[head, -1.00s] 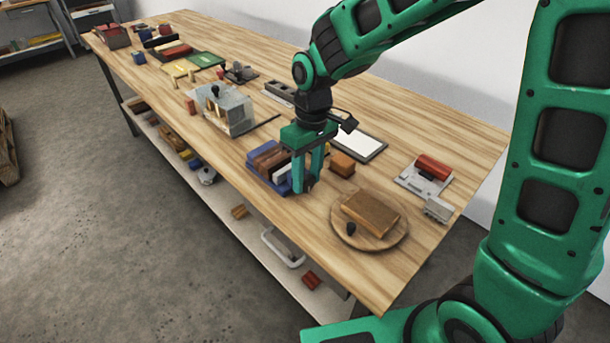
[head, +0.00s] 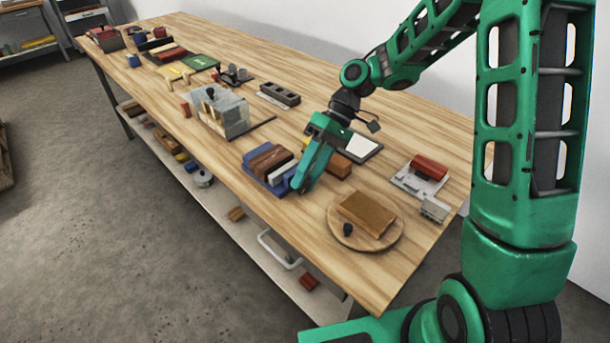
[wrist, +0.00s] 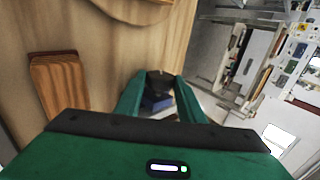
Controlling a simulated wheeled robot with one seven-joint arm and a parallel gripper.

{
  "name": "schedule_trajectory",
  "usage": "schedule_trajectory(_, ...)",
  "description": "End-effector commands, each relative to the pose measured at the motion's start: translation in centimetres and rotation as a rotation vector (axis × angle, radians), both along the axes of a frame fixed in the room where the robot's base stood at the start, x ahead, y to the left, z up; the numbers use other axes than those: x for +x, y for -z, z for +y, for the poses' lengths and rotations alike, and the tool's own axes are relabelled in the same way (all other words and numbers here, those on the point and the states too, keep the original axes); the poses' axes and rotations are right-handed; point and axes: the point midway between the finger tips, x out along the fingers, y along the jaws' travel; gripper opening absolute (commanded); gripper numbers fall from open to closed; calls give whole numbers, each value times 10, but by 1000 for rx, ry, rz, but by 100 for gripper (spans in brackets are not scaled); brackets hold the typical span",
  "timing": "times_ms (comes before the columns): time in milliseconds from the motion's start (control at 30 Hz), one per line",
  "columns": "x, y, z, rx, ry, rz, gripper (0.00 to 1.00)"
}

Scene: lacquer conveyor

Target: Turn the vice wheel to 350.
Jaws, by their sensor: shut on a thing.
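The blue vice (head: 252,174) sits near the table's front edge in the head view, with brown and white pieces across it. My gripper (head: 302,187) reaches down at its near right end, tilted, with the fingers overlapping in this view. In the wrist view my gripper (wrist: 160,88) has its two green fingers closed around a dark wheel or knob (wrist: 159,79), with a blue part of the vice (wrist: 157,104) close by. My fingers hide the wheel in the head view. I cannot read any number or mark on it.
A brown block (head: 341,165) stands just right of the gripper; it also shows in the wrist view (wrist: 60,86). A round board (head: 388,243) carries a brown block and a small black knob. A clear box (head: 232,113) stands to the left.

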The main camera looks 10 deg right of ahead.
Motion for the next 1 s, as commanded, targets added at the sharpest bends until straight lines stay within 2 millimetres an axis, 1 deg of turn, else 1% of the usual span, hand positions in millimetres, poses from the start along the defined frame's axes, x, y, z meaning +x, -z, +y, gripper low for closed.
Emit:
schedule_trajectory(33,2,0,-2,3,6,1,13)
schedule_trajectory(467,3,1,-1,10,6,5,13)
schedule_trajectory(500,3,1,-1,10,6,5,40)
schedule_trajectory(567,2,1,-1,10,6,6,54)
schedule_trajectory(1000,0,1,0,2,2,6,54)
